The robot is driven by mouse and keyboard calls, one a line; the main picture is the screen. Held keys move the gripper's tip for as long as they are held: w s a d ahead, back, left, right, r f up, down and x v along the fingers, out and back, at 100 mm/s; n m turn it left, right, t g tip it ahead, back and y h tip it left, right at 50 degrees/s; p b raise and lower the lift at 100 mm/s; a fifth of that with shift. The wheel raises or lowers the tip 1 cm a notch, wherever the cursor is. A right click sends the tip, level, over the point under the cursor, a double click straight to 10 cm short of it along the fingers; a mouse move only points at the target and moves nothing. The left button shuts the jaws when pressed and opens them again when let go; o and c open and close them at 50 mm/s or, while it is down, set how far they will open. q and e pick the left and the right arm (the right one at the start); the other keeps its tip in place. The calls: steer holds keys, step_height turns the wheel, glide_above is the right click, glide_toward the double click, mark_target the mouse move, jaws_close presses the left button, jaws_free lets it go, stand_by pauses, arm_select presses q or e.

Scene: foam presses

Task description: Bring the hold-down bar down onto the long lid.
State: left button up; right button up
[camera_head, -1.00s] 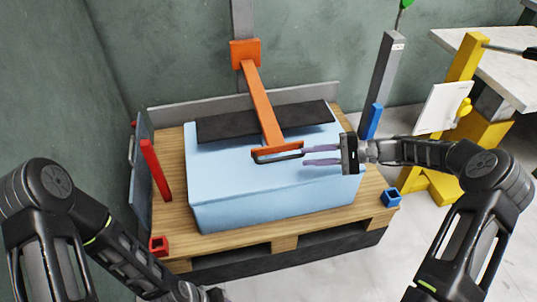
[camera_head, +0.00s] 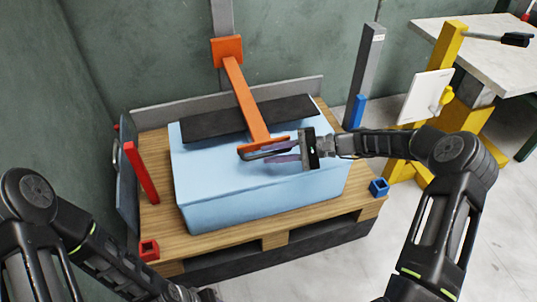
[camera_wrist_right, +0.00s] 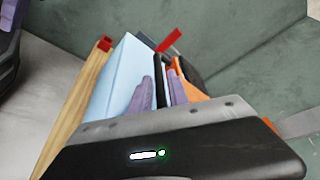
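The orange hold-down bar (camera_head: 247,103) runs from its grey post forward over the long black lid (camera_head: 215,122). Its front end carries an orange crosspiece and a black handle (camera_head: 264,156). The lid lies along the back of a light blue foam block (camera_head: 235,185). I cannot tell how much gap is between bar and lid. My right gripper (camera_head: 283,152) has its purple fingers at the handle. In the right wrist view the open fingers (camera_wrist_right: 160,88) straddle the black handle, with the orange bar (camera_wrist_right: 188,92) beside them. My left gripper is out of view.
The foam sits on a wooden pallet (camera_head: 160,222) with a red socket (camera_head: 149,250) and a blue socket (camera_head: 379,187) at its front corners. A dark panel with a red bar (camera_head: 142,172) stands left. A grey post (camera_head: 366,65) and yellow stand (camera_head: 450,45) are at right.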

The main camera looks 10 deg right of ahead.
steer(key=shift+w+a+f, duration=0.1)
steer(key=shift+w+a, duration=0.05)
steer(key=shift+a, duration=0.45)
jaws_close()
stand_by(1.0)
steer(key=shift+f, duration=0.1)
